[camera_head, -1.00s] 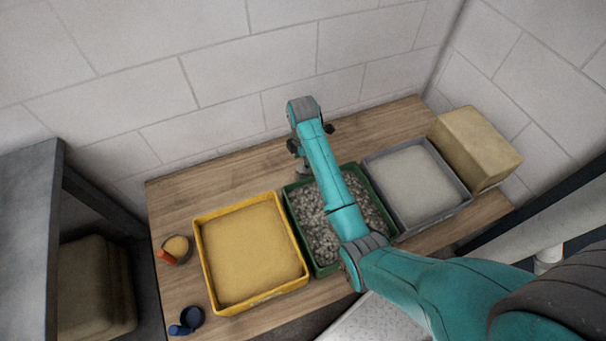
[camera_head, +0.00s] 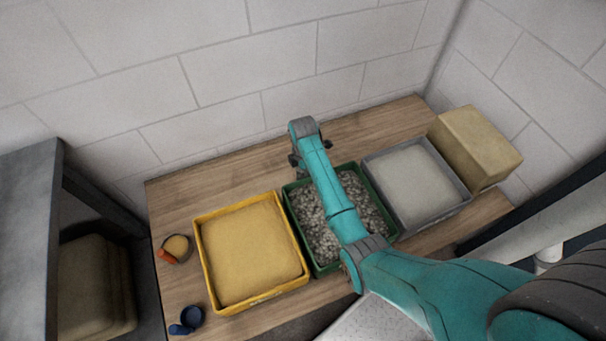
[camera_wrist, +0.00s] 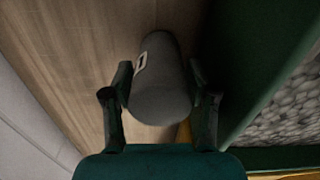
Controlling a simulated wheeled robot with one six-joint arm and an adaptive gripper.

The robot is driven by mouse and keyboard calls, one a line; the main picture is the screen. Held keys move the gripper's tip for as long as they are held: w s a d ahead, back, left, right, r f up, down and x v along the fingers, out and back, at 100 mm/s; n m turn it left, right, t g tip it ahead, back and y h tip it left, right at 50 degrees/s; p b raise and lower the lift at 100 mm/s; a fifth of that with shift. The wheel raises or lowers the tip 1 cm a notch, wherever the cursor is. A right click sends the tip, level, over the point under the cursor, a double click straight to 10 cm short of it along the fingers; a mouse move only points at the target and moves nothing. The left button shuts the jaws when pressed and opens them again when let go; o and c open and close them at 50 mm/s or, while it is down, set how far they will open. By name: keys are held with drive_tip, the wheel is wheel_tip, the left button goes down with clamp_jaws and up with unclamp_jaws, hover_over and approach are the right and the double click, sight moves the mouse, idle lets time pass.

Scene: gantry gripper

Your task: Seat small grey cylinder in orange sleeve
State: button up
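A grey cylinder (camera_wrist: 160,98) with a small white mark on its side is between the two fingers of my gripper (camera_wrist: 159,90) in the wrist view. It is over the wooden table, beside the green bin's wall. The fingers lie close along both sides; I cannot tell whether they press on it. In the head view my gripper is behind the green bin, mostly hidden by my arm, and the cylinder cannot be made out. I cannot clearly identify an orange sleeve; a small orange piece (camera_head: 167,256) lies at a round dish on the table's left.
The green bin (camera_head: 291,213) of grey stones stands between a yellow bin (camera_head: 204,262) and a grey bin (camera_head: 376,187). A tan block (camera_head: 474,146) stands at the right. The table's back left (camera_head: 200,183) is clear.

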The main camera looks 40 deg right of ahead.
clamp_jaws()
drive_tip(key=shift+r, duration=0.1)
wheel_tip(320, 180, up, 10)
drive_tip(key=shift+f, duration=0.15)
idle(0.3)
